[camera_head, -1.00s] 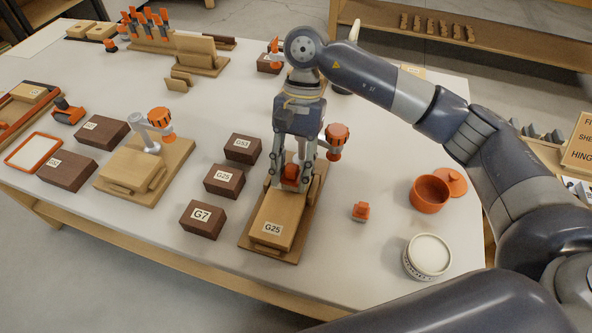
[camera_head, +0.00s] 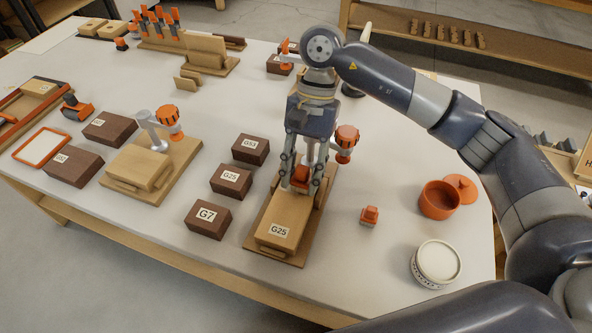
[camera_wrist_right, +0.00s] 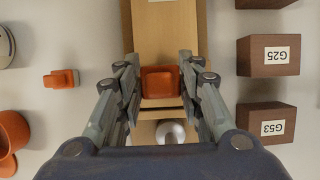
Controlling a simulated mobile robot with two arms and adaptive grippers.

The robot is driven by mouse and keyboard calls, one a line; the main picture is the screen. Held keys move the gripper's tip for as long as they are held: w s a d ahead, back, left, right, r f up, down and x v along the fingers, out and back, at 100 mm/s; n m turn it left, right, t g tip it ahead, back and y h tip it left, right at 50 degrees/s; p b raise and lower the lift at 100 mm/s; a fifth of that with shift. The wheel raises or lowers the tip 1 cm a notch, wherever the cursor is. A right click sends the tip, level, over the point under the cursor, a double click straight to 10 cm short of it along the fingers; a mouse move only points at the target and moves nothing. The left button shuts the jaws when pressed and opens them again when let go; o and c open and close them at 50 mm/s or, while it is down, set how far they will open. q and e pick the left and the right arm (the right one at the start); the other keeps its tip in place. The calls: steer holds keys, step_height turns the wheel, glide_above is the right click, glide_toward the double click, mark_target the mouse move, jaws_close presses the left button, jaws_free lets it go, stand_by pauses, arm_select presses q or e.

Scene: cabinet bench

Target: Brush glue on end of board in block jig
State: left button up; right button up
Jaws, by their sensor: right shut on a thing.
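The board (camera_head: 287,212) labelled G25 lies in the block jig (camera_head: 252,238), on a wooden base at the front middle of the bench. An orange clamp knob (camera_head: 347,137) stands at the jig's far end. My right gripper (camera_head: 301,184) points down over the far part of the board, shut on a small orange object (camera_head: 300,175). In the right wrist view my gripper (camera_wrist_right: 160,90) has this orange object (camera_wrist_right: 160,78) between its fingers, above the board (camera_wrist_right: 165,35). Its underside is hidden, so I cannot tell whether it touches the board. My left gripper is out of view.
Brown blocks labelled G53 (camera_head: 250,148), G25 (camera_head: 231,180) and G7 (camera_head: 207,218) stand left of the jig. To its right are a small orange piece (camera_head: 369,216), an orange pot (camera_head: 438,199) and a white round tub (camera_head: 436,262). A second jig (camera_head: 155,185) stands further left.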

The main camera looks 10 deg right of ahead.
mark_target(308, 173)
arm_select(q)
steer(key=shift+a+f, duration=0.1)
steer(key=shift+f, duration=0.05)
arm_select(e)
steer(key=shift+s+d+f, duration=0.1)
steer(key=shift+d+f, duration=0.05)
steer(key=shift+d, duration=0.05)
steer(key=shift+r, duration=0.4)
steer(key=shift+s+d+r+p, duration=0.15)
steer(key=shift+r+p, duration=0.05)
steer(key=shift+r, duration=0.25)
steer(key=shift+s+d+r+p, duration=0.1)
steer(key=shift+r+p, duration=0.1)
steer(key=shift+r, duration=0.55)
steer(key=shift+w+a+r+p, duration=0.15)
steer(key=shift+r+p, duration=0.15)
steer(key=shift+r, duration=0.35)
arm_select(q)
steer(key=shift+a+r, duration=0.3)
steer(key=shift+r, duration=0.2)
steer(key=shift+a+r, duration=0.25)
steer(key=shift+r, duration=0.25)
arm_select(e)
steer(key=shift+r, duration=0.9)
